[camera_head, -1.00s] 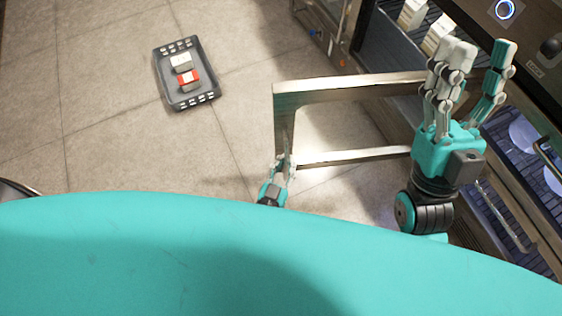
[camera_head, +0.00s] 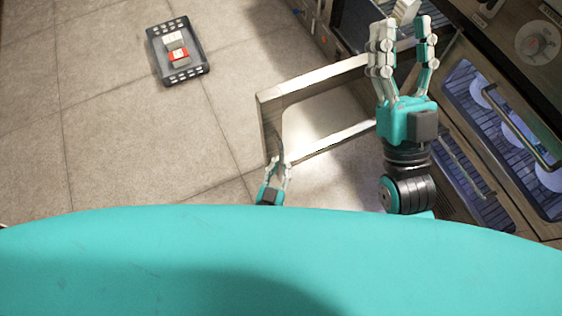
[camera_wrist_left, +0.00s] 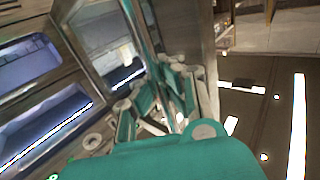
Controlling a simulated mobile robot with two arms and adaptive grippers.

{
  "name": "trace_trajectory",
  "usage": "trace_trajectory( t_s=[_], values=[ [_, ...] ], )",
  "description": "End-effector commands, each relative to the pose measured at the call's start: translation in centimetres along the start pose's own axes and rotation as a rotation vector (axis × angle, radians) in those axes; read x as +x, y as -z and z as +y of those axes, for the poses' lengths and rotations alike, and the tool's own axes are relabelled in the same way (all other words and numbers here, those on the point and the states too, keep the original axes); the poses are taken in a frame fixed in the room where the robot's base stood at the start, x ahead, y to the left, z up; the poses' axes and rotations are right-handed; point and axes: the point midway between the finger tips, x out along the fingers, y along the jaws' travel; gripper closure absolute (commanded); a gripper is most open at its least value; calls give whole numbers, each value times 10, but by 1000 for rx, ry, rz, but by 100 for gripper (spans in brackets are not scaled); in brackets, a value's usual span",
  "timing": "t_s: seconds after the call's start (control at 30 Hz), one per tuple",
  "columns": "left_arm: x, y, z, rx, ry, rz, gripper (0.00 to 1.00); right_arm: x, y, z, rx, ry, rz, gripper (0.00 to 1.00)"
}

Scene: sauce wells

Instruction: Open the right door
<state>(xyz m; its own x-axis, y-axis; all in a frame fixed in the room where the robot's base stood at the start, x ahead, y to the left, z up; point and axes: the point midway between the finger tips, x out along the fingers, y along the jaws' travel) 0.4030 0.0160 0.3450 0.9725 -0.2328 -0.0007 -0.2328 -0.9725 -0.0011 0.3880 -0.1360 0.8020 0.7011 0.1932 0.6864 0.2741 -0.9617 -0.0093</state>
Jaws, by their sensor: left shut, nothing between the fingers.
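A metal-framed glass door (camera_head: 272,95) stands swung out from the appliance over the floor, in the middle of the head view. My left gripper (camera_head: 274,166) is shut and empty beside the door's outer edge; I cannot tell whether it touches. In the left wrist view, the left fingers (camera_wrist_left: 165,112) are close against the door frame (camera_wrist_left: 202,40). My right gripper (camera_head: 405,45) points up the picture with its fingers apart and nothing visible between them. It covers part of the door's hinge side.
The appliance at right has closed glass fronts with bar handles (camera_head: 522,138) and a round knob (camera_head: 539,43).

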Motion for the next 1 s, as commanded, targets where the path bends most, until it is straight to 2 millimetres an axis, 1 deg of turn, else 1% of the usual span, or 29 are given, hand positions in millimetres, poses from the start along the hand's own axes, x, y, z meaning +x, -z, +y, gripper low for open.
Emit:
trace_trajectory(
  t_s=[0.03, 0.17, 0.43, 0.77, 0.87, 1.0],
  values=[
    [-3, -2, -8, 3, 13, -1, 100, 0, 0, 0, 0, 0, 0, 60],
    [-4, -2, -8, 2, 13, -2, 99, 0, 0, 0, 0, 0, 1, 60],
    [-3, -2, -5, 1, 9, -3, 64, 0, 0, 0, -1, 0, 1, 60],
    [-2, 2, -3, 0, 6, -1, 64, 0, 0, -1, 2, 1, -1, 60],
    [-2, 10, -3, -1, 6, -1, 64, 0, 0, 0, 2, 1, -1, 60],
    [-2, 33, -4, -1, 8, 1, 64, 0, 0, 0, 1, 1, 0, 60]
  ],
)
